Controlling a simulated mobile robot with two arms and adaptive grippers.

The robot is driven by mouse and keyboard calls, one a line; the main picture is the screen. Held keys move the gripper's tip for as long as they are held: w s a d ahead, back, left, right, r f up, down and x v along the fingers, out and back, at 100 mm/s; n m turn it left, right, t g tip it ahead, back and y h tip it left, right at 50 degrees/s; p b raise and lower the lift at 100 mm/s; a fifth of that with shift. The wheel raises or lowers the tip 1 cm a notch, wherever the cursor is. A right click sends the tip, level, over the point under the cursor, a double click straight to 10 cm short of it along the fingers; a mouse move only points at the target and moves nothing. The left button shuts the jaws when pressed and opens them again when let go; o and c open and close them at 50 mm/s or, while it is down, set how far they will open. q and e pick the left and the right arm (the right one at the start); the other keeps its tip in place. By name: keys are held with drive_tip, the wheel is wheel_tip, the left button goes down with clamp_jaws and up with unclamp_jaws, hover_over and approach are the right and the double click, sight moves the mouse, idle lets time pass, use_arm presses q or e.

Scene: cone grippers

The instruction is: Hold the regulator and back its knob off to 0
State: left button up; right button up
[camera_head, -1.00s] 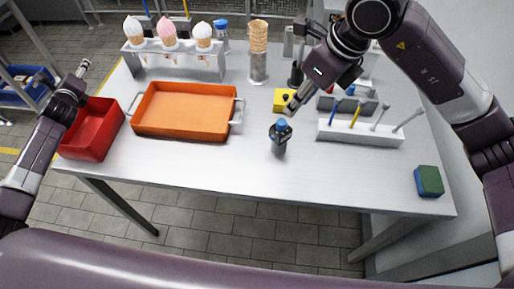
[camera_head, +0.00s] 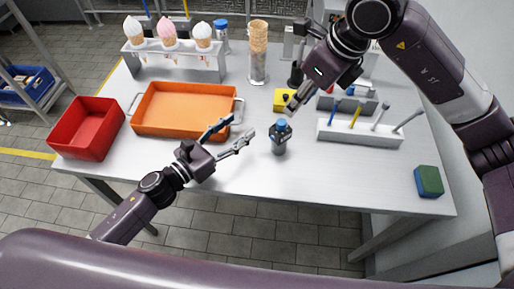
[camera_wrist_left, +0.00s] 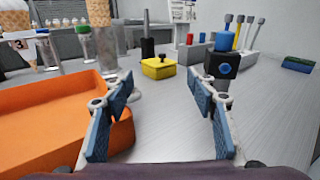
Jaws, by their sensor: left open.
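The regulator (camera_head: 281,140) is a small dark upright device with a blue knob (camera_head: 281,123) on top, standing on the metal table right of the orange tray. In the left wrist view the regulator (camera_wrist_left: 222,66) shows a round blue mark on its front, and the blue knob (camera_wrist_left: 225,41) is above it. My left gripper (camera_head: 237,127) is open and empty, left of the regulator and apart from it. In the left wrist view the regulator is beyond the right finger (camera_wrist_left: 160,92). My right gripper (camera_head: 293,104) hangs above and behind the regulator; its finger opening is unclear.
An orange tray (camera_head: 148,123) lies left of the regulator, close to my left gripper. A red bin (camera_head: 68,145) is at the far left. A yellow box (camera_head: 281,99) with a black knob stands behind. A white tool holder (camera_head: 345,136) and a green-blue sponge (camera_head: 429,181) are right.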

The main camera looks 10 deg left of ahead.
sight(273, 139)
use_arm(q)
drive_tip(key=s+d+m+h, duration=0.1)
drive_tip(key=s+d, duration=0.1)
drive_tip(key=d, duration=0.1)
drive_tip(key=s+d+m+g+h, duration=0.1)
drive_tip(key=s+d, duration=0.2)
drive_tip(key=shift+s+d+f+g, duration=0.15)
drive_tip(key=shift+s+d+g, duration=0.1)
drive_tip(key=shift+s+g, duration=0.05)
drive_tip(key=shift+x, duration=3.85)
drive_tip(key=shift+s, duration=0.1)
drive_tip(key=shift+c, duration=0.3)
drive_tip(key=c, duration=1.3)
drive_tip(key=shift+c, duration=0.3)
use_arm(e)
drive_tip(key=shift+o, duration=1.1)
drive_tip(key=shift+w+a+r+m+g+h, duration=0.15)
drive_tip(key=shift+w+a+r+g+h, duration=0.1)
drive_tip(key=shift+w+a+g+h, duration=0.25)
drive_tip(key=shift+w+a+r+m+g+h, duration=0.2)
drive_tip(key=shift+w+a+h, duration=0.1)
drive_tip(key=shift+a, duration=0.4)
drive_tip(key=shift+m+g+h, duration=0.45)
drive_tip(key=shift+g+h, duration=0.05)
drive_tip(key=shift+h, duration=0.3)
drive_tip(key=f, duration=0.7)
drive_tip(key=w+a+f, duration=0.1)
drive_tip(key=f, duration=0.2)
drive_tip(key=shift+f, duration=0.15)
